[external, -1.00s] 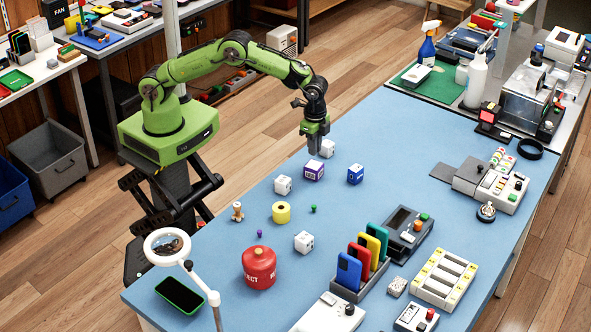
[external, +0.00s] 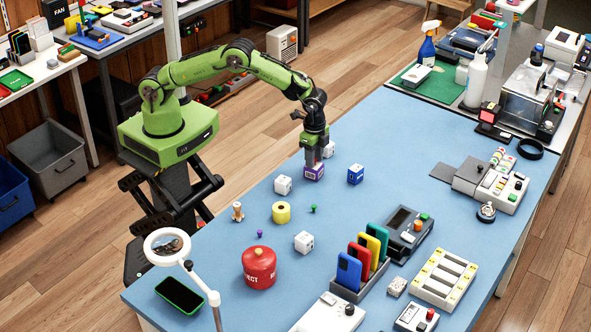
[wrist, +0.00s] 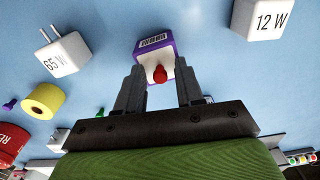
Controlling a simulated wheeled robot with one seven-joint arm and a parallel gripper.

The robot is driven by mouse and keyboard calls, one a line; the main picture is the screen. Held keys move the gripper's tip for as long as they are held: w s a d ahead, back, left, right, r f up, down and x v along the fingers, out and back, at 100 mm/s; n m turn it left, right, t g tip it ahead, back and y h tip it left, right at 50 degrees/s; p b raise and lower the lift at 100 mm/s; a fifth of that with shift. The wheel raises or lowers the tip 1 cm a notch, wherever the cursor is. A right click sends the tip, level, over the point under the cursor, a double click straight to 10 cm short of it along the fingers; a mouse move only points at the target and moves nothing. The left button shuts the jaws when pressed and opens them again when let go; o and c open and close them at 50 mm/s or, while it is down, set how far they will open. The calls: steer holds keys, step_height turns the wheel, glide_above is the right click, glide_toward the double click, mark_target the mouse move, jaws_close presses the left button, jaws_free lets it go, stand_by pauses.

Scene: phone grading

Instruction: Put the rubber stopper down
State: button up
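A purple-and-white box with a barcode (wrist: 155,40) stands on the blue table; it also shows in the external view (external: 314,174). A small red piece, likely the rubber stopper (wrist: 159,74), shows against the box, between my fingers in the wrist view. My gripper (external: 314,160) points down right at the box's top. In the wrist view its fingers (wrist: 160,72) stand apart on both sides of the red piece, with a visible gap on each side. Whether the red piece rests on the box is unclear.
White power cubes (external: 283,185), (external: 304,241) and a blue box (external: 355,174) stand nearby. A yellow roll (external: 281,212), a purple peg (external: 259,233), a green peg (external: 313,208) and a red canister (external: 259,267) lie nearer the front.

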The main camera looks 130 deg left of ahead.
step_height(320, 180, up, 12)
steer(key=p, duration=0.2)
steer(key=shift+r, duration=0.2)
steer(key=shift+d, duration=0.15)
steer(key=s+d+r+t, duration=0.1)
steer(key=s+d+r, duration=0.45)
steer(key=r, duration=0.25)
steer(key=s+d+r+t, duration=0.2)
steer(key=s+d+r, duration=0.35)
steer(key=r, duration=0.25)
steer(key=s+d+t, duration=0.1)
steer(key=s+d, duration=0.3)
steer(key=s, duration=0.6)
steer(key=s+d+t, duration=0.1)
steer(key=s+d, duration=0.3)
steer(key=s, duration=0.6)
steer(key=shift+s+d+f+t, duration=0.3)
steer(key=shift+s+d+f, duration=0.05)
steer(key=shift+s+f, duration=0.1)
stand_by(2.9)
